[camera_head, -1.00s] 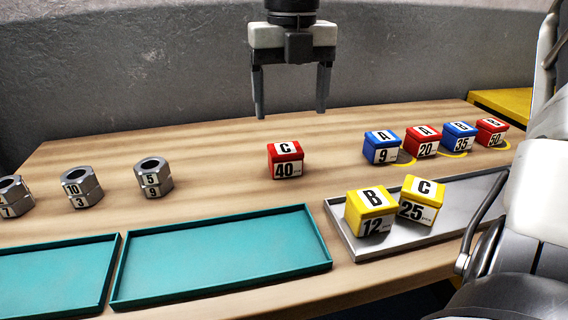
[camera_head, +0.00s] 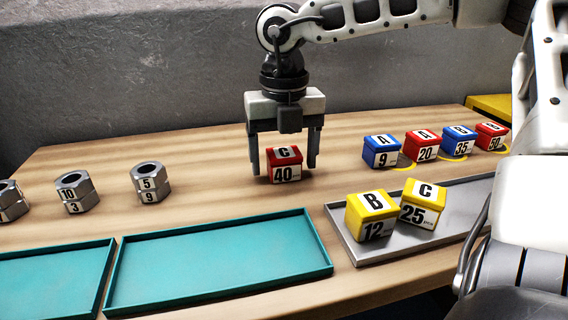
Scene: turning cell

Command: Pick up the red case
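A red case (camera_head: 285,165) marked C and 40 stands on the wooden table near its middle. My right gripper (camera_head: 284,170) points down over it. Its two fingers are spread, one on the left and one on the right of the case, with small gaps visible on both sides. Two other red cases are in view: one marked A 20 (camera_head: 422,146) and one at the far right (camera_head: 491,136) whose number reads 50. My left gripper is not in view.
Blue cases A 9 (camera_head: 381,151) and 35 (camera_head: 459,141) stand at the right. Yellow cases B 12 (camera_head: 372,215) and C 25 (camera_head: 423,205) sit on a grey tray (camera_head: 362,257). Teal trays (camera_head: 220,262) lie in front. Several metal nuts (camera_head: 150,184) stand at the left.

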